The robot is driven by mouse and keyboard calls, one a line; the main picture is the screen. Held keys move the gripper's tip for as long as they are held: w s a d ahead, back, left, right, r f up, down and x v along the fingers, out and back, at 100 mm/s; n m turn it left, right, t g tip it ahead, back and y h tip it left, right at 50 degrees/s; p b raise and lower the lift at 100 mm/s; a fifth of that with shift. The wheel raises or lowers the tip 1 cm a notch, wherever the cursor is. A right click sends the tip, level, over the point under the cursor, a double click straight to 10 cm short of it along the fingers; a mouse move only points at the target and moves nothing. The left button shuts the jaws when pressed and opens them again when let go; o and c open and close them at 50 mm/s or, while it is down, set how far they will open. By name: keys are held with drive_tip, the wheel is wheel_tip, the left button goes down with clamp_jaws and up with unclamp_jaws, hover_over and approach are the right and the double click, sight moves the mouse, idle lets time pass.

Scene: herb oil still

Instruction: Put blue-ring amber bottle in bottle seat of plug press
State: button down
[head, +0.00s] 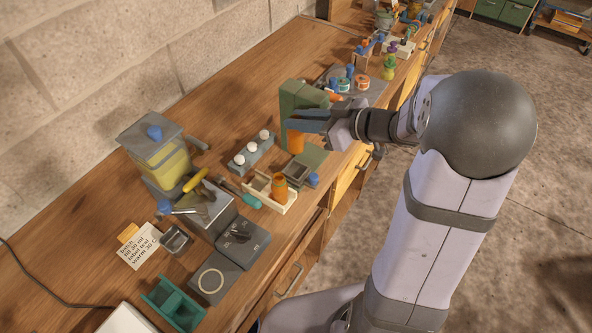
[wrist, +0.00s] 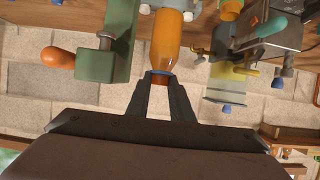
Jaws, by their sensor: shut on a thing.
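The amber bottle (wrist: 165,38) is in the jaws of my gripper (wrist: 161,82), which is shut on it at the neck end, by the blue ring (wrist: 160,73). In the head view the bottle (head: 296,143) hangs below my gripper (head: 312,124), in front of the green plug press (head: 292,100). The press's green column also shows in the wrist view (wrist: 110,50), left of the bottle, with its orange handle knob (wrist: 58,57). The bottle seat is not clear in either view, and I cannot tell whether the bottle's base touches anything.
A grey rack with white balls (head: 251,152) stands left of the bottle. A cream tray (head: 258,187) holds another amber bottle (head: 279,184). A yellow-filled tank (head: 160,165) and grey blocks stand farther left. Bare bench (head: 215,100) lies behind.

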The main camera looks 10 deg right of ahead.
sight(303, 148)
drive_tip(key=shift+f, duration=4.95)
drive_tip(key=shift+f, duration=0.2)
drive_tip(key=c, duration=1.6)
unclamp_jaws()
drive_tip(key=shift+o, duration=0.2)
drive_tip(key=shift+r, duration=0.1)
drive_tip(key=shift+r, duration=0.15)
drive_tip(key=b+v, duration=0.1)
drive_tip(key=v, duration=1.1)
